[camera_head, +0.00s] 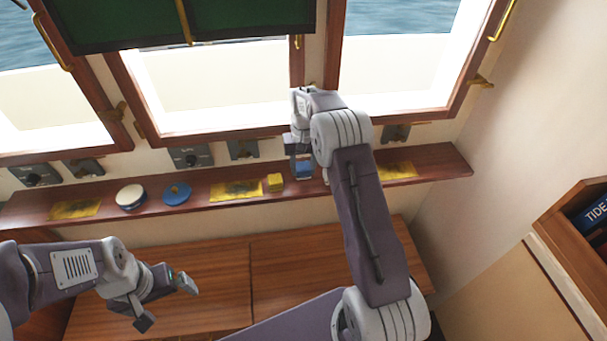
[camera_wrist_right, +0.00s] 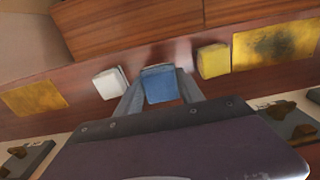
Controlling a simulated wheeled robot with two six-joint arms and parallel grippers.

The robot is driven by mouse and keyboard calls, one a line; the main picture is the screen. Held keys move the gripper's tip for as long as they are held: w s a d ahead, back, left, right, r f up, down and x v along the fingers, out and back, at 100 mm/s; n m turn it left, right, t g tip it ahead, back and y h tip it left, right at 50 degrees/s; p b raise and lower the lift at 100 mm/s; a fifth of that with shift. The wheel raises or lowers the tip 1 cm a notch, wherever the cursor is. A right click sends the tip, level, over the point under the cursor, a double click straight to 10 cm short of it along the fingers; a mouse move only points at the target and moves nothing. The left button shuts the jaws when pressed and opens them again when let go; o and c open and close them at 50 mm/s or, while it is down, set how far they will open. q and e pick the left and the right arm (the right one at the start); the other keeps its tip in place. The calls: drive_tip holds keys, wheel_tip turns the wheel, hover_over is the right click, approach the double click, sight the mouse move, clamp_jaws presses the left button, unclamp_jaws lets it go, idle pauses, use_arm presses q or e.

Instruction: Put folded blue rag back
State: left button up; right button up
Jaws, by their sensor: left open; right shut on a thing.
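The folded blue rag (camera_head: 304,169) is at the wooden ledge (camera_head: 449,165) under the windows. It also shows in the right wrist view (camera_wrist_right: 160,84) as a small blue block. My right gripper (camera_wrist_right: 160,92) is shut on it, one finger on each side. In the head view my right gripper (camera_head: 302,160) partly covers the rag. I cannot tell whether the rag touches the ledge. My left gripper (camera_head: 166,303) is open and empty, low at the left over the wooden cabinet top.
Beside the rag are a yellow block (camera_wrist_right: 213,61) and a white block (camera_wrist_right: 110,83). Yellow stained patches (camera_head: 236,190) lie along the ledge. A white round tin (camera_head: 130,196) and a blue ring (camera_head: 177,193) stand further left. Window frames rise behind the ledge.

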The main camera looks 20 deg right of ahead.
sight(304, 176)
drive_tip(key=shift+f+p, duration=0.3)
drive_tip(key=shift+f, duration=1.7)
drive_tip(key=shift+s+f, duration=0.1)
drive_tip(key=o, duration=1.2)
wheel_tip(304, 176, up, 12)
drive_tip(key=shift+r, duration=0.15)
drive_tip(key=s+a+f+n, duration=0.1)
drive_tip(key=s+a+f, duration=0.2)
drive_tip(key=s, duration=0.9)
drive_tip(key=s+a+f+n+t, duration=0.1)
drive_tip(key=s+a+f, duration=0.2)
drive_tip(key=s, duration=1)
drive_tip(key=shift+a+f+n, duration=0.25)
drive_tip(key=shift+a+n, duration=0.15)
drive_tip(key=shift+a, duration=0.7)
drive_tip(key=shift+s, duration=0.1)
